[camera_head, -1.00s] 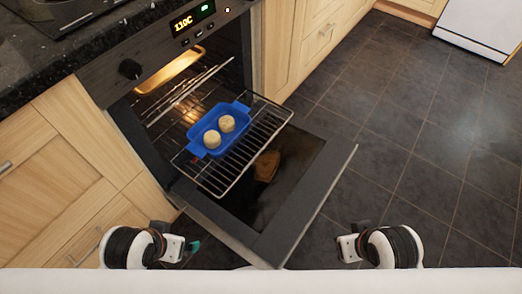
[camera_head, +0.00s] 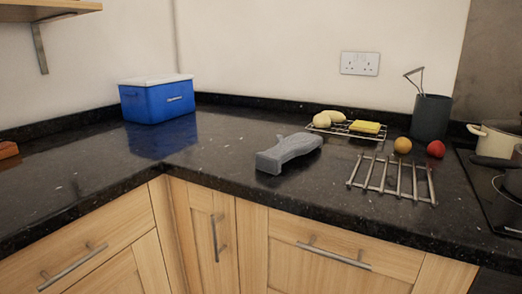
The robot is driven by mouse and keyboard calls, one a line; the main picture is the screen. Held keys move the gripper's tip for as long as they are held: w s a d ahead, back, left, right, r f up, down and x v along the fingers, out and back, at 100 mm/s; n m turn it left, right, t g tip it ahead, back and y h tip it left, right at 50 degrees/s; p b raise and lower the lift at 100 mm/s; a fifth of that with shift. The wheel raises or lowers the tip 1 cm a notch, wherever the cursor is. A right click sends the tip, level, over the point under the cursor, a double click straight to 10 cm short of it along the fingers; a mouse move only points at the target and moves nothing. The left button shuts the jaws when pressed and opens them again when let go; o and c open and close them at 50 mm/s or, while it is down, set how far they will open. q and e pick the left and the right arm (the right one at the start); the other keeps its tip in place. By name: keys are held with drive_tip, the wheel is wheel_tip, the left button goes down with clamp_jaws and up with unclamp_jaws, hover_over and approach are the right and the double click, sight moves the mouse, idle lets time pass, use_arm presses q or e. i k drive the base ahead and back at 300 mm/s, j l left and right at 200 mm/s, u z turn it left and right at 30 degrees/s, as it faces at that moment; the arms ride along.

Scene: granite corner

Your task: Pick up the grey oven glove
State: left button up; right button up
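The grey oven glove (camera_head: 289,152) lies on the black granite counter (camera_head: 250,185), a little right of the corner. It lies slantwise, with its wide end toward the front left and its narrower end toward the back right. Nothing covers it. Neither of my grippers shows in the head view now, so I cannot see whether they are open or shut.
A metal trivet (camera_head: 391,180) lies right of the glove. A blue box (camera_head: 157,102) stands back left. Pots stand on the hob at right.

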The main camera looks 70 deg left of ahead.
sight(271, 161)
drive_tip(key=u, duration=2.25)
